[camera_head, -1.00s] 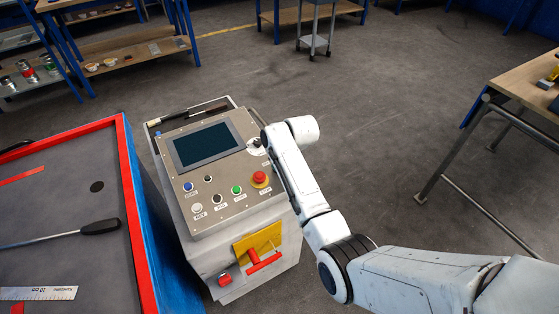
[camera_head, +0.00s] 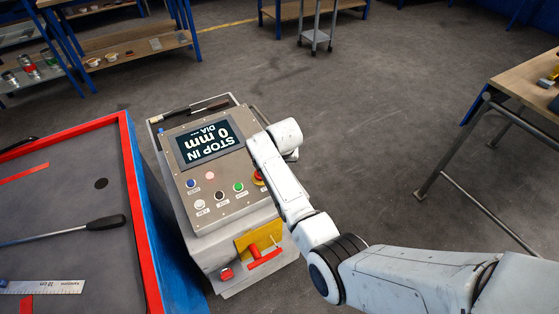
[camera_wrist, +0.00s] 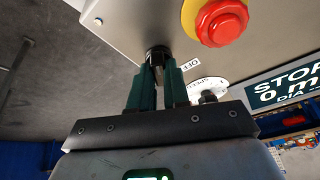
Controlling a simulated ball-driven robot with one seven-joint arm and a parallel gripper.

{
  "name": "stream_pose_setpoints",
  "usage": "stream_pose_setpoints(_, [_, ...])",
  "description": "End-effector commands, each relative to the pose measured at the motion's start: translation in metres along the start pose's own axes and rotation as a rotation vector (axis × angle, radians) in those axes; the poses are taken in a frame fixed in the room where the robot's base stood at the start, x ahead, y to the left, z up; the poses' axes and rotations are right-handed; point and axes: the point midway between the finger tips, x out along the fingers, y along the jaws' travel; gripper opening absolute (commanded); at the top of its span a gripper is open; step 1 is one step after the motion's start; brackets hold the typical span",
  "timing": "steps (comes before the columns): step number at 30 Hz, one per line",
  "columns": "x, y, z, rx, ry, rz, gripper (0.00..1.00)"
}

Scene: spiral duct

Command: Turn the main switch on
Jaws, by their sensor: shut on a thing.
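The control panel (camera_head: 232,205) stands in the middle of the head view, with its screen (camera_head: 210,139) lit and showing "STOP IN" and "0 mm DIA". In the wrist view my gripper (camera_wrist: 157,72) has its two green fingers closed on the main switch, a black knob (camera_wrist: 157,54) on the panel face. A small white label lies beside the knob. Its turned position is mostly hidden by the fingers. In the head view my arm covers the knob and the fingers.
A red emergency button (camera_wrist: 221,21) on a yellow base sits close to my fingers. A smaller dark knob (camera_wrist: 208,97) on a white dial is near the right finger. Several coloured buttons line the panel.

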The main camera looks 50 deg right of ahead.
Motion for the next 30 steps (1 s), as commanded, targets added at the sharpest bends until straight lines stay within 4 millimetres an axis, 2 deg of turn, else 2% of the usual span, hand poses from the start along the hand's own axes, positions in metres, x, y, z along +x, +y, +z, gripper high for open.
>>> stream_pose_setpoints(19, [-0.0006, -0.0009, -0.0008, 0.051, 0.001, 0.013, 0.00])
stream_pose_setpoints(20, [-0.0006, -0.0009, -0.0008, 0.051, 0.001, 0.013, 0.18])
stream_pose_setpoints(21, [-0.0006, -0.0009, -0.0008, 0.051, 0.001, 0.013, 0.22])
stream_pose_setpoints(27, [-0.0004, -0.0006, -0.0004, 0.050, 0.001, 0.013, 0.41])
stream_pose_setpoints(30, [-0.0002, -0.0005, -0.0003, 0.050, 0.000, 0.014, 0.41])
